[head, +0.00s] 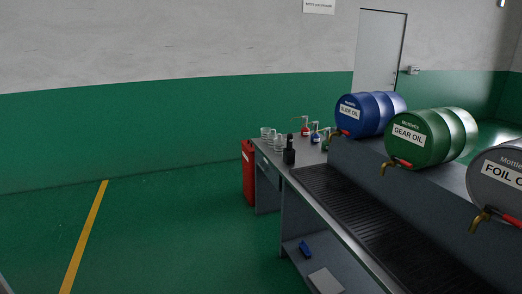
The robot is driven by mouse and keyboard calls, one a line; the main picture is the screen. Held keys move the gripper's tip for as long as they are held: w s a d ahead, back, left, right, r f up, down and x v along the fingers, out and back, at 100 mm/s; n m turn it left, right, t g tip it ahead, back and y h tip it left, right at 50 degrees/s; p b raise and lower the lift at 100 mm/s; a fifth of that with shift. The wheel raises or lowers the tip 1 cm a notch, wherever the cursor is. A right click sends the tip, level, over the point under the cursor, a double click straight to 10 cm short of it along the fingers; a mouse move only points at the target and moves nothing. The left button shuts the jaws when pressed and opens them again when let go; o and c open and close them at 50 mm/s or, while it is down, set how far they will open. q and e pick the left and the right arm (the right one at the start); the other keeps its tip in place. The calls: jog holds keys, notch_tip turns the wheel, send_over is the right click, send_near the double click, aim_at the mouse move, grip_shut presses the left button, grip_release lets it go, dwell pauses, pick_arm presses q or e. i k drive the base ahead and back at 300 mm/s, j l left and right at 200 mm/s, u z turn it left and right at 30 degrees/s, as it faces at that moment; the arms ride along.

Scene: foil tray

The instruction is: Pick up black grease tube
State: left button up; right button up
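A small black object (289,156) stands upright near the far left end of the grey workbench (328,232). It looks like a dark tube or bottle with a narrow top, but it is too small to tell for sure that it is the grease tube. Clear glass jugs stand just left of and behind it. Neither of my grippers is in view.
Clear jugs (279,144) and small red, blue and green pump bottles (305,130) share the bench end. Blue (366,117), green (420,140) and grey (500,180) drums lie along the bench. A red container (249,175) stands at its end. The floor left is clear.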

aim_at(289, 135)
jog(key=i+j+z, duration=0.2)
jog(key=i, duration=0.35)
jog(key=i+z, duration=0.2)
jog(key=i, duration=0.35)
jog(key=i+j+z, duration=0.1)
jog(key=i, duration=0.35)
jog(key=i+j+z, duration=0.15)
jog(key=i, duration=0.3)
jog(key=i+j+z, duration=0.1)
jog(key=i, duration=0.3)
jog(key=i+j+z, duration=0.15)
jog(key=i+j, duration=0.15)
jog(key=i, duration=0.15)
